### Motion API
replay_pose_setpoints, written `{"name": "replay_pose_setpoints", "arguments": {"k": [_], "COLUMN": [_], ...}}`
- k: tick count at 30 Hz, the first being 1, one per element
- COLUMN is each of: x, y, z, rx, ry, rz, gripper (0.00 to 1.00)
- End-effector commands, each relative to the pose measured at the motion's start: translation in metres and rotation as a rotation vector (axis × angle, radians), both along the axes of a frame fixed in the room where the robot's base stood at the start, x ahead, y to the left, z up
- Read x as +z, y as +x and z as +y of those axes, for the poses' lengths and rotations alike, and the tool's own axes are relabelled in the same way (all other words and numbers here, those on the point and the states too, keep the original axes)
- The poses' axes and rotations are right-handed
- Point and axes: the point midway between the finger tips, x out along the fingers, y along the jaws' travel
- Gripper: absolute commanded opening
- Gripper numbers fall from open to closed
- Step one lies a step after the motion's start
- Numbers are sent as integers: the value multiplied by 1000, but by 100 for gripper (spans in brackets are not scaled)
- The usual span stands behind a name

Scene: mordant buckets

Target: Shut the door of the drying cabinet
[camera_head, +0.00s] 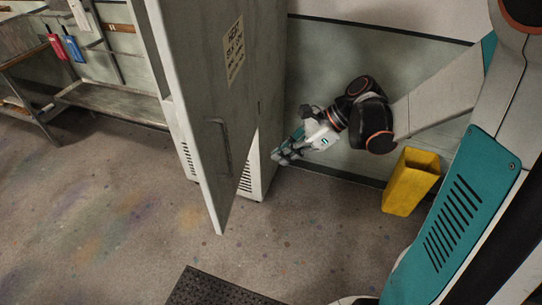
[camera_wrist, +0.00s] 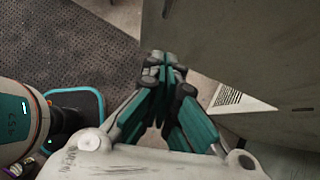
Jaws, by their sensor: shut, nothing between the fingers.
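The drying cabinet (camera_head: 271,90) is a tall grey case with a vented base, standing against the wall. Its door (camera_head: 207,100) stands open, swung out toward the head camera, with its free edge at the left and its outer face turned right. The door bears a paper sign and a long handle (camera_head: 222,145). My gripper (camera_head: 284,154) is right of the door and cabinet, with its fingers shut and empty. In the wrist view, the closed fingertips (camera_wrist: 165,66) show beside the door (camera_wrist: 240,45); contact cannot be told. The door hides most of the cabinet's inside.
A yellow bin (camera_head: 410,181) stands by the wall right of my gripper. A metal bench (camera_head: 110,100) is at the back left. The floor left of the door is clear.

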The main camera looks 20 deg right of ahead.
Motion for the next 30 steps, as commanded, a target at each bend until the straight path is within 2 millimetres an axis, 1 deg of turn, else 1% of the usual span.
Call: {"name": "replay_pose_setpoints", "arguments": {"k": [1, 3, 12, 18, 21, 24, 30], "x": [-8, -18, -60, -58, -58, -58, -57], "y": [1, 5, 16, 24, 26, 28, 28], "z": [7, 16, 56, 82, 88, 92, 93], "rx": [3, 4, 5, 4, 2, 2, 1], "ry": [0, -1, -3, -3, -3, -3, -3], "rz": [0, -1, -1, -1, -1, -1, -1], "gripper": [0, 0, 0, 0, 0, 0, 0]}}
